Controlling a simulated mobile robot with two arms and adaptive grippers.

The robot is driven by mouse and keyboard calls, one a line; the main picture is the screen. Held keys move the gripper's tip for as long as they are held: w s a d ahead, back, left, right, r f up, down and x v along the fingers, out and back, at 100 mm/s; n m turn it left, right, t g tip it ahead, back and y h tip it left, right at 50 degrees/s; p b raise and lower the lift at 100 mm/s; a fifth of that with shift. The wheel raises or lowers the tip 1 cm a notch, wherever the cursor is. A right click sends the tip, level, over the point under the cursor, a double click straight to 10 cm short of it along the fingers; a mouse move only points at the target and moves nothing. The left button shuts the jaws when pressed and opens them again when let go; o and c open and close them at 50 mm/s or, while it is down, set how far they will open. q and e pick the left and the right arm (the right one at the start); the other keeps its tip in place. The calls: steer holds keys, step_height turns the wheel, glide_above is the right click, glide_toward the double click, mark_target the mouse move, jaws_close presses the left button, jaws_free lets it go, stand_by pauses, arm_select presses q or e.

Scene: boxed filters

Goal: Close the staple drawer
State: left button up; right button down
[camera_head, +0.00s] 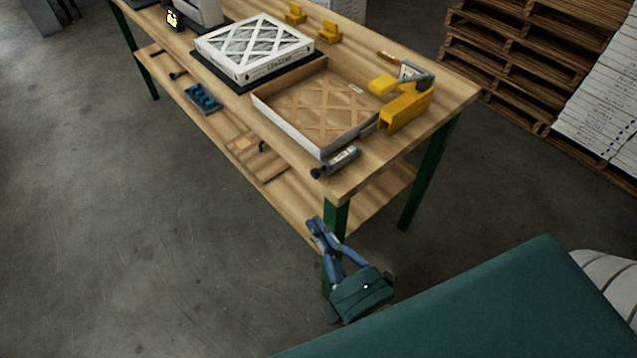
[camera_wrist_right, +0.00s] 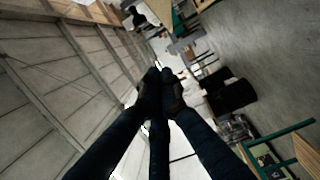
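No part in the head view shows clearly as a staple drawer. A yellow tool (camera_head: 403,108), perhaps a stapler, stands at the right end of the wooden workbench (camera_head: 445,92). A small grey metal piece with a black knob (camera_head: 341,161) lies at the bench's near corner; I cannot tell if it is the drawer. My right gripper (camera_head: 316,224) is below the bench top, beside the near green leg. In the right wrist view its dark fingers (camera_wrist_right: 161,77) meet at the tips with nothing visible between them. My left gripper is not in view.
An open cardboard tray (camera_head: 268,115) and a boxed filter (camera_head: 253,48) sit on the bench. Yellow blocks (camera_head: 329,33) stand behind. A blue part (camera_head: 203,98) lies left of the tray. Wooden pallets (camera_head: 510,62) stand right. The floor at left is clear.

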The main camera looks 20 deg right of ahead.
mark_target(371, 153)
steer(key=w+a+p, duration=0.2)
steer(key=w, duration=0.7)
steer(key=w+d, duration=0.2)
steer(key=d, duration=0.5)
steer(key=w+d, duration=0.3)
steer(key=d, duration=0.4)
steer(key=w+d, duration=0.2)
steer(key=d, duration=0.5)
steer(key=shift+w+d+f, duration=0.15)
steer(key=shift+d, duration=0.2)
steer(key=shift+w+d, duration=0.1)
steer(key=shift+d, duration=0.35)
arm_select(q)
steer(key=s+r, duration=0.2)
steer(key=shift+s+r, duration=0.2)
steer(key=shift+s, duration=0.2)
arm_select(e)
steer(key=shift+d, duration=0.1)
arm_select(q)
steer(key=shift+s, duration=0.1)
